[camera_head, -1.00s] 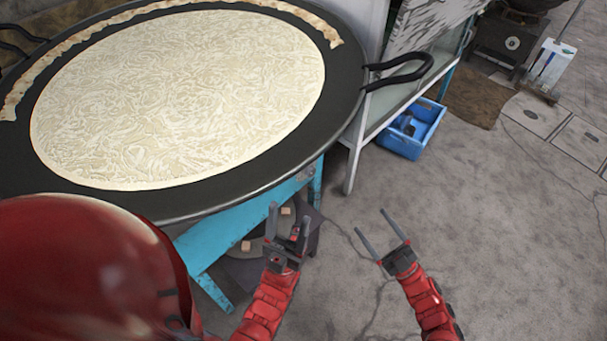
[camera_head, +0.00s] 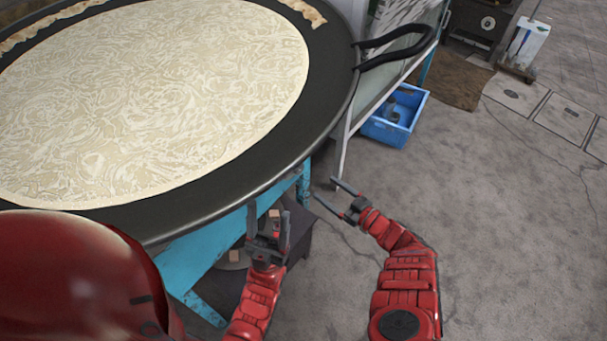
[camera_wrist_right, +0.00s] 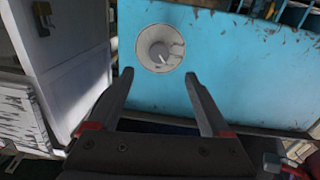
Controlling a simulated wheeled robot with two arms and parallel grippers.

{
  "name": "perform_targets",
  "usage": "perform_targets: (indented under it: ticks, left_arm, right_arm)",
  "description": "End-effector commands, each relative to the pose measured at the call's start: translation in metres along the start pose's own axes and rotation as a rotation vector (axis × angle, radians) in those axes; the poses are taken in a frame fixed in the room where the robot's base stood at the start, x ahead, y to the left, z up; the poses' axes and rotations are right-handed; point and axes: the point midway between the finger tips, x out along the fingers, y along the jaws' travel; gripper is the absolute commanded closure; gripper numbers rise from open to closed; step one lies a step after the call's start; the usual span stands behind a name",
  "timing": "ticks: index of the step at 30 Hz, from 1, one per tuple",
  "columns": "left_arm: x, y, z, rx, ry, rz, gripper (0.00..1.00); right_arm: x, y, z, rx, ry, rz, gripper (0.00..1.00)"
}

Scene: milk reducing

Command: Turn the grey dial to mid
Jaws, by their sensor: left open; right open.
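The grey dial (camera_wrist_right: 160,52) shows in the right wrist view, a round knob with a pale pointer mark on a worn light disc. It sits on the blue stove front (camera_wrist_right: 225,70), beyond the right gripper's fingertips and a little above the gap between them. My right gripper (camera_head: 325,193) is open and empty, pointing at the blue stand under the pan; it also shows in the right wrist view (camera_wrist_right: 160,85). My left gripper (camera_head: 268,212) is open and empty, below the pan's rim. The dial is not visible in the head view.
A wide black pan (camera_head: 235,175) with milk (camera_head: 160,95) stands above the blue stand (camera_head: 200,262). Its handle (camera_head: 398,48) juts out right. A blue crate (camera_head: 397,117) lies on the floor beside a white cabinet (camera_head: 352,135).

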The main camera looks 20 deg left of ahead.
Motion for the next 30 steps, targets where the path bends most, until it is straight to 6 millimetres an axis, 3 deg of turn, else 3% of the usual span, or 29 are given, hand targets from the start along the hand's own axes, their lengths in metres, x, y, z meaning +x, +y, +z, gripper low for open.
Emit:
perform_targets:
  ticks: [6, 13, 18, 26, 30]
  left_arm:
    - [-0.023, 0.001, 0.004, 0.000, 0.000, 0.000, 0.39]
    - [-0.040, 0.002, 0.007, 0.000, 0.000, 0.000, 0.39]
    - [-0.043, 0.002, 0.007, 0.000, 0.000, 0.000, 0.39]
    - [-0.042, 0.002, 0.007, 0.000, 0.000, 0.000, 0.39]
    - [-0.042, 0.002, 0.007, 0.000, 0.000, 0.000, 0.39]
  right_arm:
    - [0.052, 0.000, 0.002, -0.005, 0.008, -0.003, 0.18]
    - [0.089, 0.000, 0.002, -0.002, 0.004, -0.001, 0.18]
    - [0.100, 0.001, -0.001, -0.004, 0.004, 0.000, 0.18]
    - [0.101, 0.001, -0.002, -0.003, 0.003, 0.000, 0.18]
    - [0.101, 0.001, -0.002, -0.003, 0.003, 0.000, 0.42]
